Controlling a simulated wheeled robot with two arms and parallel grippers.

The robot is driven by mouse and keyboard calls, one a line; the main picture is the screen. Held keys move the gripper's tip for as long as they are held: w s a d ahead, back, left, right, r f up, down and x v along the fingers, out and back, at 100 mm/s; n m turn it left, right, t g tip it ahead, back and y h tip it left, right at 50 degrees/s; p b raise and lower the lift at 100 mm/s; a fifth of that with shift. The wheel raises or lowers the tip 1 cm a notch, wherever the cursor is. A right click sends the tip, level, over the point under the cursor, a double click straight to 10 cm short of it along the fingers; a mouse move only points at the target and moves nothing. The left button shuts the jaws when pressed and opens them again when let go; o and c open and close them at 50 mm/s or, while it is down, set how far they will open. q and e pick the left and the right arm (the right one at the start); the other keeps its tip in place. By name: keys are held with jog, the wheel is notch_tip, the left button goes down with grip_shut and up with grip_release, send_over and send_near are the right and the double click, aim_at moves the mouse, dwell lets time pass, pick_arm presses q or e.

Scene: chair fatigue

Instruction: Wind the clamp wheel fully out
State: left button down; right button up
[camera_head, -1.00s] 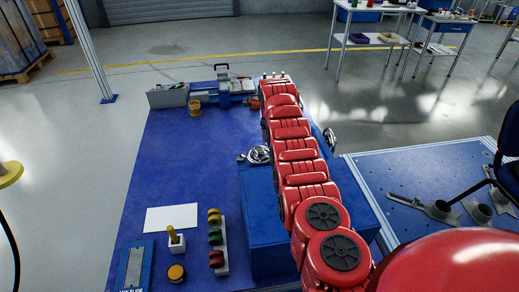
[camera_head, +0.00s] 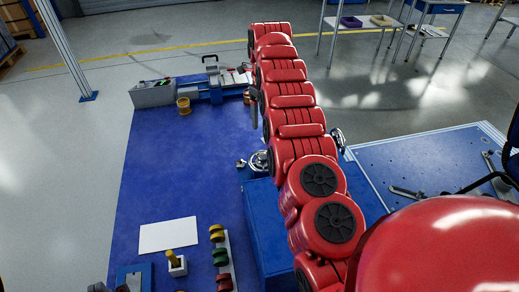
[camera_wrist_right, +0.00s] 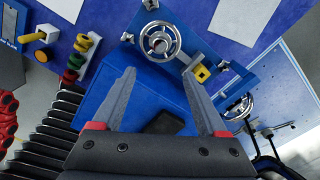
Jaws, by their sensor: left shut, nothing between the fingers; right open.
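Two silver handwheels show. One (camera_head: 259,160) is at the left side of a blue box (camera_head: 262,225), partly behind a red arm of mine; the other (camera_head: 338,138) is right of that arm. In the right wrist view, one wheel (camera_wrist_right: 160,41) is beyond the fingertips and the other (camera_wrist_right: 238,107) is to the right. I cannot tell which is the clamp wheel. My right gripper (camera_wrist_right: 160,75) is open and empty, apart from both wheels.
A blue-and-grey device (camera_head: 215,85) stands at the table's back. White paper (camera_head: 168,235), a yellow knob (camera_head: 176,262) and a rack of coloured knobs (camera_head: 221,256) are at the front. The blue tabletop (camera_head: 170,160) has a clear middle.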

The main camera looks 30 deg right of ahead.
send_over(263, 155)
jog(key=f, duration=1.2)
jog(key=shift+s+f, duration=0.2)
jog(key=shift+f, duration=0.05)
notch_tip(263, 155, down, 4)
jog(key=shift+r+b, duration=0.15)
jog(key=shift+b, duration=0.7)
jog(key=shift+w+f, duration=0.15)
jog(key=shift+f, duration=0.35)
jog(key=shift+a, duration=0.1)
jog(key=shift+c, duration=0.3)
grip_shut()
